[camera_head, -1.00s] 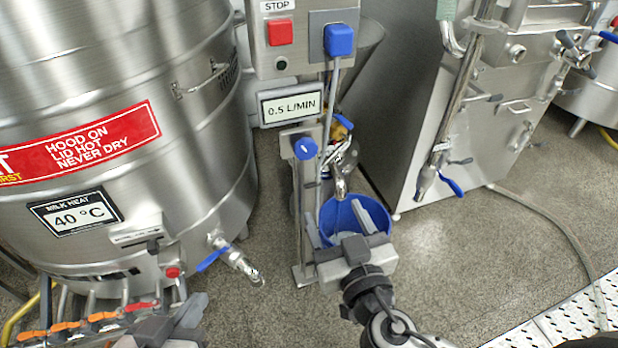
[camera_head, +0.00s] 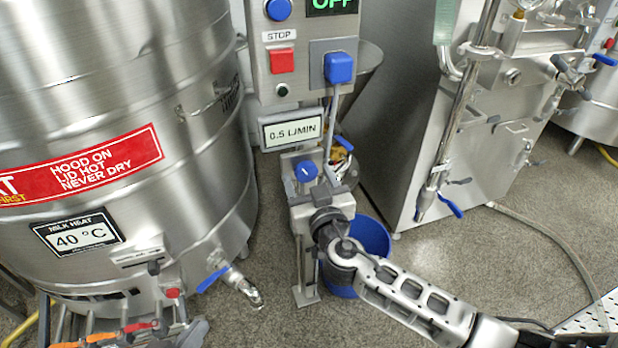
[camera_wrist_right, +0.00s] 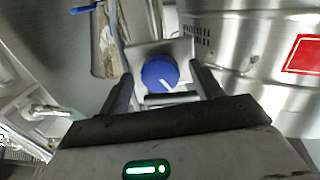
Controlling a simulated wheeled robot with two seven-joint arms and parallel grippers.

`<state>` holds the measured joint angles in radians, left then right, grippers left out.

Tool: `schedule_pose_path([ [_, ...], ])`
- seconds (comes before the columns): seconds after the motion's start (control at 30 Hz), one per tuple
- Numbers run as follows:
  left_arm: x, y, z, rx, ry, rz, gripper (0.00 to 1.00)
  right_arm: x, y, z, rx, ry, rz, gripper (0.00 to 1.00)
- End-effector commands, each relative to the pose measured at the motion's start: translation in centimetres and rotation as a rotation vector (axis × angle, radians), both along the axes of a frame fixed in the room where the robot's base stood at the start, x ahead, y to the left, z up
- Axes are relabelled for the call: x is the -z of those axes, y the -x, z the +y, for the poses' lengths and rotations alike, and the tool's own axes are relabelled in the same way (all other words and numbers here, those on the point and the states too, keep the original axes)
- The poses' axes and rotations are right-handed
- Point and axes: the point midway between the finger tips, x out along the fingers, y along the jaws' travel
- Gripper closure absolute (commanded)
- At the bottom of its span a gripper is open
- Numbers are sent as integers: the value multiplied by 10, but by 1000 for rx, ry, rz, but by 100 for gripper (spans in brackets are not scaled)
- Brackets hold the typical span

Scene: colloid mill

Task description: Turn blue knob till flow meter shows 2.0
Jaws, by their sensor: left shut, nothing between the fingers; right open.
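The blue knob (camera_head: 306,171), round with a white pointer line, sits on a grey plate on the mill's stand. The flow meter (camera_head: 292,131) above it reads 0.5 L/MIN. My right gripper (camera_head: 312,184) is open just in front of and below the knob in the head view. In the right wrist view the knob (camera_wrist_right: 160,73) shows between and beyond the two open fingers (camera_wrist_right: 165,84), apparently untouched; its white line points to the lower right. My left gripper (camera_head: 186,334) is shut and empty at the bottom left, partly cut off.
A control box (camera_head: 302,50) has a red stop button and a blue plug with a cable running down near the knob. A blue bucket (camera_head: 371,238) stands behind my right arm. A steel milk tank (camera_head: 120,200) stands left, a steel machine (camera_head: 400,130) right.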

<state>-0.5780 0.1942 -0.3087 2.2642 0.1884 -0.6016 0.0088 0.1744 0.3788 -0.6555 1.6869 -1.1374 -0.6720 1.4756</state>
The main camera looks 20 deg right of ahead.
Motion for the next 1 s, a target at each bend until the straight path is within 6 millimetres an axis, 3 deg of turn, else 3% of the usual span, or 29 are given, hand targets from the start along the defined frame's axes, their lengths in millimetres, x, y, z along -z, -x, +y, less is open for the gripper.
schedule_pose_path([
  [0.3, 0, 0, 0, 0, 0, -1, 100, 0, -3, 0, 0, -1, 1, 35],
  [0.47, 0, 0, 0, 0, 1, -2, 100, 0, -3, 0, 0, -1, 1, 77],
  [0.5, 0, 0, 0, 0, 1, -2, 100, 0, -3, 0, 0, 0, 1, 80],
  [1.0, -1, -3, -1, -4, 15, -30, 100, 2, -2, 0, 0, 117, -5, 80],
])
